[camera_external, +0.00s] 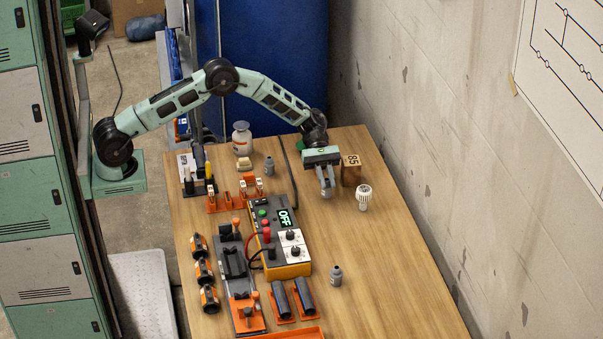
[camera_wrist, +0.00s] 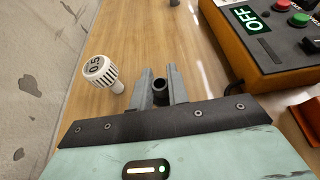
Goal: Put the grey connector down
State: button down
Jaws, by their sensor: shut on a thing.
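My gripper (camera_external: 327,187) is shut on a grey connector (camera_wrist: 160,86), a short tube with a dark round opening facing the wrist camera. In the outside view the held connector (camera_external: 326,194) shows at the fingertips, low over the bare wood table (camera_external: 375,250). I cannot tell whether its bottom touches the table. The fingers (camera_wrist: 160,92) also show in the wrist view, one on each side of the tube. Two similar small grey pieces stand apart on the table, one behind (camera_external: 269,166) and one nearer the front (camera_external: 336,276).
A white ribbed knob piece (camera_external: 364,196) marked 0.5 stands close right of my gripper, with a wooden block (camera_external: 350,171) marked 85 behind it. An orange-sided control box (camera_external: 284,240) showing OFF lies to the left. The table's front right is clear.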

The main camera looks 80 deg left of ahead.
jog(key=shift+f, duration=1.2)
jog(key=shift+f, duration=0.15)
jog(key=c, duration=1.4)
grip_release()
jog(key=shift+o, duration=0.2)
